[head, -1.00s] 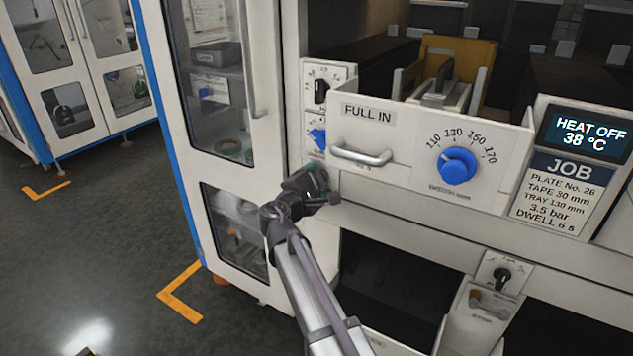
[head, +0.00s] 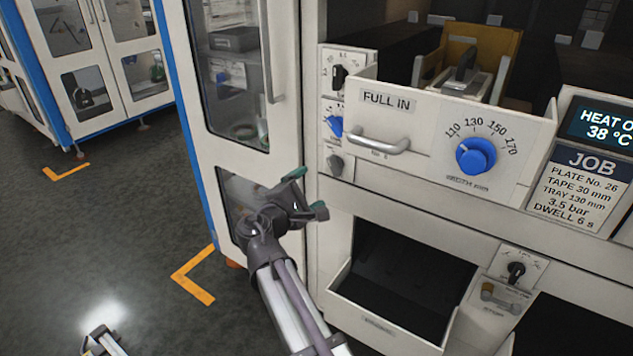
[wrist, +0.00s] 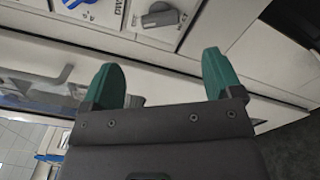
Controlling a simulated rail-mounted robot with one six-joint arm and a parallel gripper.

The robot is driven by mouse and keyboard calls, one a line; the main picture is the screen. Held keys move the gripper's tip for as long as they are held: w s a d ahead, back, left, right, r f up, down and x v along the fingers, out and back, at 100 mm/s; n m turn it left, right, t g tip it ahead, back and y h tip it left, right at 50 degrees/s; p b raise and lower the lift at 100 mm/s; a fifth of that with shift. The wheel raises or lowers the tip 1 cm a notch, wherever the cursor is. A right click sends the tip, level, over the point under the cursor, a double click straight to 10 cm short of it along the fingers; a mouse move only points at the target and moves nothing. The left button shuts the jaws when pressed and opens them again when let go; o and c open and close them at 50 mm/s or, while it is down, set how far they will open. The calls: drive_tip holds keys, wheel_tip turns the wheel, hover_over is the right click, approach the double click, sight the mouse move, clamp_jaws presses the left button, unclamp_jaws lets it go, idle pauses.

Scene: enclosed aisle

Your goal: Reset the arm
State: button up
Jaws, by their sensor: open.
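My gripper (head: 310,192) is in front of the machine, at the edge beside the tall white cabinet, below and left of the drawer. Its green-tipped fingers are spread apart with nothing between them. In the wrist view my gripper (wrist: 165,85) also shows open and empty, with a grey knob (wrist: 160,16) and part of a blue knob (wrist: 75,4) beyond the fingertips. In the head view the grey knob (head: 336,164) sits just above my gripper, apart from it, and the blue knob (head: 334,125) is above that.
A drawer (head: 400,110) marked FULL IN, with a metal handle (head: 380,143) and blue dial (head: 476,156), stands out from the machine. An open bin (head: 385,325) lies below. The white cabinet (head: 225,100) stands left. Open floor (head: 110,220) lies further left.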

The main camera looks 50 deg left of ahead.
idle(0.3)
drive_tip(key=w+d+f+m+g+h, duration=0.3)
drive_tip(key=d+f+m, duration=0.2)
drive_tip(key=d, duration=0.4)
drive_tip(key=w+d+f+m+g+h, duration=0.3)
drive_tip(key=w+d+f+m, duration=0.1)
drive_tip(key=d, duration=0.6)
drive_tip(key=w+d+f+m+g+h, duration=0.25)
drive_tip(key=d+f+m, duration=0.25)
drive_tip(key=d, duration=0.4)
drive_tip(key=w+d+f+m+g+y, duration=0.15)
drive_tip(key=d+m+g, duration=0.4)
drive_tip(key=d, duration=1.65)
drive_tip(key=w+d+f+m+g+y, duration=0.1)
drive_tip(key=w+d+f+m+g, duration=0.15)
drive_tip(key=d+m, duration=1.3)
drive_tip(key=d+r+n+p, duration=0.2)
drive_tip(key=r+n+p, duration=0.1)
drive_tip(key=r+p, duration=0.7)
drive_tip(key=d+r+n+p, duration=0.3)
drive_tip(key=r+p, duration=0.7)
drive_tip(key=shift+d+r+n, duration=0.3)
drive_tip(key=shift+r+n, duration=0.05)
drive_tip(key=shift+n, duration=0.05)
